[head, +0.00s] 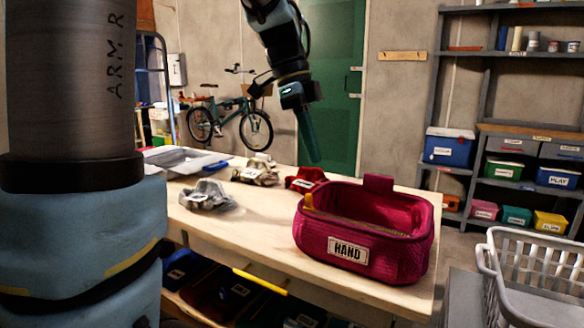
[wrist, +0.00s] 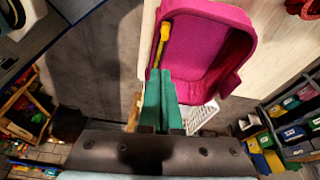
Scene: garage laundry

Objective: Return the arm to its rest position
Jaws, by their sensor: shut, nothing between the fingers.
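My gripper (head: 312,158) hangs above the back of the table, its green fingers pointing down and shut with nothing between them. In the wrist view my gripper (wrist: 163,74) shows its green fingers together, in front of the magenta basket (wrist: 252,25). In the head view the magenta basket (head: 310,235), labelled HAND, stands upright on the table's right end. The fingers appear apart from the basket.
The wooden table (head: 262,232) holds a grey crumpled cloth (head: 207,196), a beige cloth (head: 257,170), a red cloth (head: 306,179) and a grey tray at the back left. A white laundry basket (head: 530,280) stands at the right. Shelves (head: 485,125) line the right wall. A bicycle (head: 230,120) stands behind.

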